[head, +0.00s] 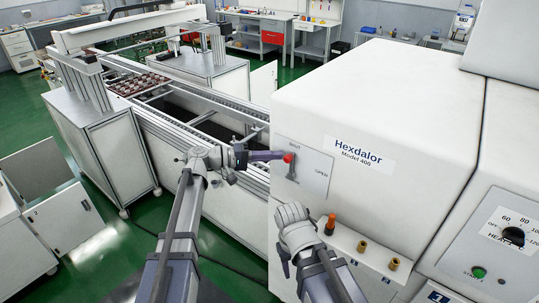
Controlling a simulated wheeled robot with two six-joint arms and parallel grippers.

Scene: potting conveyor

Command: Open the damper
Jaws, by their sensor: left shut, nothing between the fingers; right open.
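The damper lever, topped by a red knob (288,158), stands roughly upright on a white panel (313,172) on the side of the Hexdalor machine. The knob is near the upper label, which seems to read SHUT; the OPEN label is lower right. My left gripper (272,156) is shut and empty, its fingertips at the left side of the knob; I cannot tell whether they touch. My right gripper (285,262) is open, below the panel in front of the machine, its fingers partly hidden by its own wrist.
The white Hexdalor machine (393,105) fills the right. A ledge (350,243) below the panel carries an orange-topped peg (330,224) and two brass-coloured pegs. A dial (513,236) and green button (479,272) are at far right. A conveyor (205,118) runs behind my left gripper.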

